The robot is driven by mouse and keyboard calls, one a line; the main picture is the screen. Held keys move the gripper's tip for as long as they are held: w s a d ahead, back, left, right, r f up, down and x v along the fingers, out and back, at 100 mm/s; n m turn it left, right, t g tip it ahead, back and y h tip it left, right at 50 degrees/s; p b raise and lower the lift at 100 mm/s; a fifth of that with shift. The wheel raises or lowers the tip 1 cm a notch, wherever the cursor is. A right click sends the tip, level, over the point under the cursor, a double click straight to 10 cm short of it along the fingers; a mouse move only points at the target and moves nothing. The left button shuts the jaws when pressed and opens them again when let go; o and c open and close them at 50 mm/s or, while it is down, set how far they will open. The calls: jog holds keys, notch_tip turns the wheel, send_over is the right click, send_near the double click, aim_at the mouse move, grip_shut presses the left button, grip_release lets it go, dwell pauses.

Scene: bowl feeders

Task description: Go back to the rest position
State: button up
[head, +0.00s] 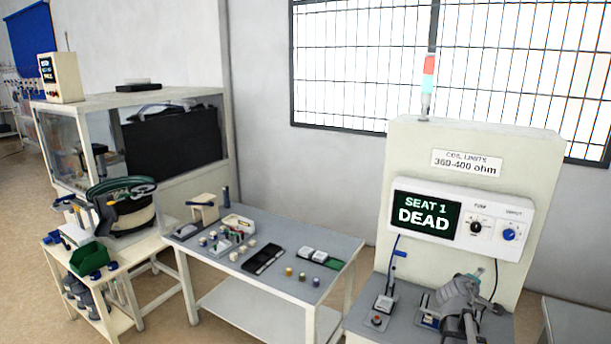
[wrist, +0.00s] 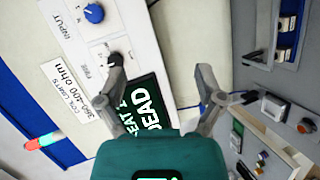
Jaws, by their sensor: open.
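My gripper (head: 470,282) is at the lower right of the head view, in front of the test station's pale upright panel (head: 415,150). In the wrist view my gripper (wrist: 168,80) has its two fingers spread wide, with nothing held between them. Beyond the fingers, the wrist view shows the station's front turned sideways, with the dark display (wrist: 148,112) and the knobs. The display (head: 426,214) reads "SEAT 1 DEAD" in the head view. Part of the station's bench is hidden behind my arm.
A grey table (head: 225,262) left of the station holds small coloured parts, a black tray (head: 264,259) and a white tray. A bowl feeder (head: 122,205) stands farther left near a green bin (head: 89,258). A signal tower (head: 427,85) tops the station. Floor shows at far left.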

jog(key=s+a+f+m+g+y, duration=0.2)
jog(key=s+a+f+g+y, duration=0.1)
jog(key=a, duration=0.8)
jog(key=s+a+f+m+g+y, duration=0.2)
jog(key=s+a+f+g+y, duration=0.1)
jog(key=s+a, duration=0.5)
jog(key=s+a+f+m+g+y, duration=0.2)
jog(key=s+a+f+g+y, duration=0.1)
jog(key=a, duration=1.1)
notch_tip(320, 180, down, 4)
jog(key=s+y, duration=0.1)
jog(key=s, duration=0.1)
jog(key=shift+s+a+r+m+y, duration=0.15)
jog(key=shift+s+a+m+y, duration=0.15)
jog(key=shift+s+a+y, duration=0.1)
